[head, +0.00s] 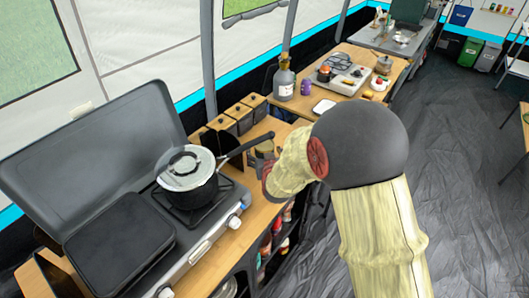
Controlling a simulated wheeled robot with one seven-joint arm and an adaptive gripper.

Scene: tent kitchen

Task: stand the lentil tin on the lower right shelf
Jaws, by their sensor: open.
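My arm reaches from the lower right toward the counter, and its cream forearm ends beside the pot handle. Open shelves (254,268) lie under the wooden counter (262,212), seen steeply from above. Several red and pale containers (278,238) stand on them, too small to identify. I cannot pick out the lentil tin or tell which shelf is the lower right one.
The dark floor (460,180) at right is clear.

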